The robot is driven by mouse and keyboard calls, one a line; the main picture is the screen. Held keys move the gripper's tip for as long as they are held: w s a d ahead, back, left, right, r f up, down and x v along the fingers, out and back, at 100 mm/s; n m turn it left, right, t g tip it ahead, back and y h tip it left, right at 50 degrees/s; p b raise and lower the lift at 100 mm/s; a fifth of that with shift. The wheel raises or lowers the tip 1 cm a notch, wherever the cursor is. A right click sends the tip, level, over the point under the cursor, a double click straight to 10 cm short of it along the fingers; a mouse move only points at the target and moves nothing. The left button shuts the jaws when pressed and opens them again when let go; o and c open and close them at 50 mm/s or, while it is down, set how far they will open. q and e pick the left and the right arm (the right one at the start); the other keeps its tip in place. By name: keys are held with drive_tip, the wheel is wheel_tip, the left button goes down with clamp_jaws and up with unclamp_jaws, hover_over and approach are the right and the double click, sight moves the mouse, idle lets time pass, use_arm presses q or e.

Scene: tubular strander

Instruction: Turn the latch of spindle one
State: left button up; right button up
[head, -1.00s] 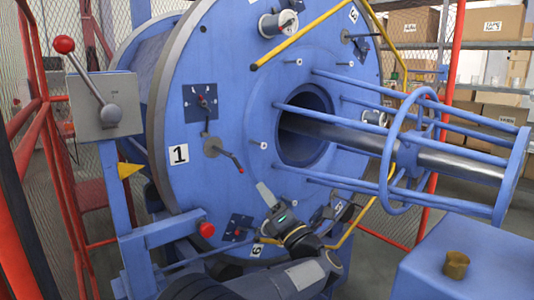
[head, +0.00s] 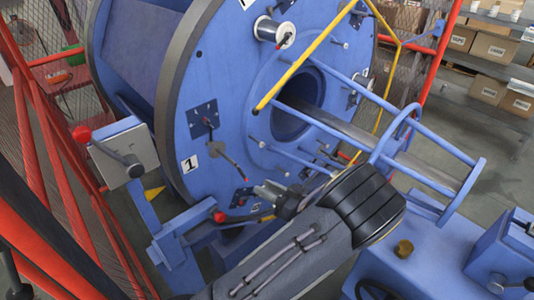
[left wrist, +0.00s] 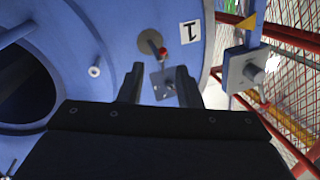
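The latch of spindle one (head: 217,150) is a grey disc with a dark, red-tipped handle on the blue round plate (head: 180,130), near the white label 1 (head: 189,164). Its handle slants down to the right. The latch also shows in the left wrist view (left wrist: 149,41), beyond my fingers, its red tip toward me. My left gripper (head: 262,190) is just below and right of the handle tip. In the left wrist view my left gripper (left wrist: 158,84) is open, with nothing between its fingers, apart from the latch. My right gripper is out of view.
A grey box with a red-knobbed lever (head: 122,152) stands left. Blue rods (head: 340,133) and a yellow bar (head: 300,62) project at right. Red mesh fencing (head: 50,150) bounds the left.

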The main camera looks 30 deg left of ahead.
sight(245, 177)
use_arm(q)
drive_tip(key=a+p, duration=0.1)
drive_tip(key=a, duration=0.6)
drive_tip(key=shift+a+r+p, duration=0.1)
drive_tip(key=shift+a+p, duration=0.2)
drive_tip(key=shift+a, duration=0.1)
clamp_jaws()
